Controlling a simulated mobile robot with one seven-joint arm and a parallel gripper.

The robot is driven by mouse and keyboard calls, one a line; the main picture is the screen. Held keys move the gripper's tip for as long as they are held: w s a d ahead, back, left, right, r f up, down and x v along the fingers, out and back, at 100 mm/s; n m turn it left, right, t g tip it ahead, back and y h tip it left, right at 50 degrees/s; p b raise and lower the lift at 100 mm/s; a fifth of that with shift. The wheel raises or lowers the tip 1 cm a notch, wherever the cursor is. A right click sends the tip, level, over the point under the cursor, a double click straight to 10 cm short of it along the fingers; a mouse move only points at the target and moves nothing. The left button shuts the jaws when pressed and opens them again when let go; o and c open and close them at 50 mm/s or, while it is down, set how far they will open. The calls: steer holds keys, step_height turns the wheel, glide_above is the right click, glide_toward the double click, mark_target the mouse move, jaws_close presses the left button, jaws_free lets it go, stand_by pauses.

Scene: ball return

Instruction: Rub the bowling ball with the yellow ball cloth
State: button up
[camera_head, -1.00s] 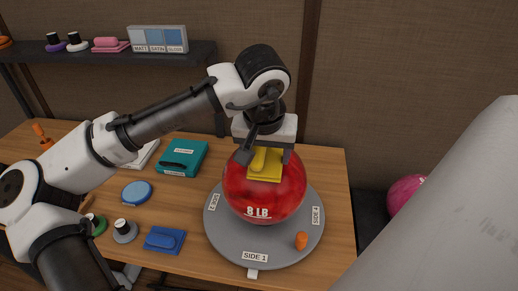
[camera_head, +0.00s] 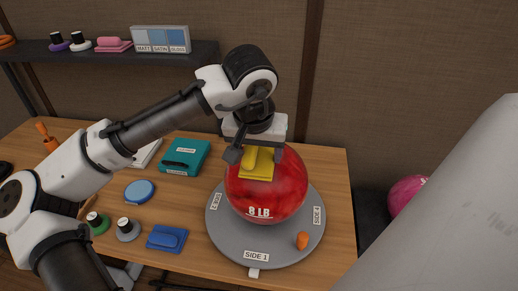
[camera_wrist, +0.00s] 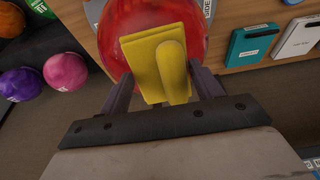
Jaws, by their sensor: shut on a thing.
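The red bowling ball (camera_head: 283,188), marked "8 LB", sits on a round grey turntable (camera_head: 232,232) with side labels. The yellow ball cloth (camera_head: 258,168) is a folded pad with a raised grip, and it lies against the upper front of the ball. My gripper (camera_head: 255,152) is shut on the cloth's grip, above the ball. In the wrist view the yellow cloth (camera_wrist: 156,62) is between my fingers, with the red ball (camera_wrist: 120,25) right behind it. The contact between cloth and ball is partly hidden by the cloth itself.
An orange piece (camera_head: 303,240) stands on the turntable's front right. A blue pad (camera_head: 166,238), a blue disc (camera_head: 139,191), capped bottles (camera_head: 127,229) and a teal case (camera_head: 185,157) lie left on the table. A shelf (camera_head: 110,55) is behind. A pink ball (camera_head: 404,193) is at right.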

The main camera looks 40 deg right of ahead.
steer(key=shift+p+v, duration=2.15)
steer(key=shift+v, duration=0.65)
steer(key=p+v, duration=0.2)
steer(key=v, duration=0.1)
steer(key=shift+f, duration=0.1)
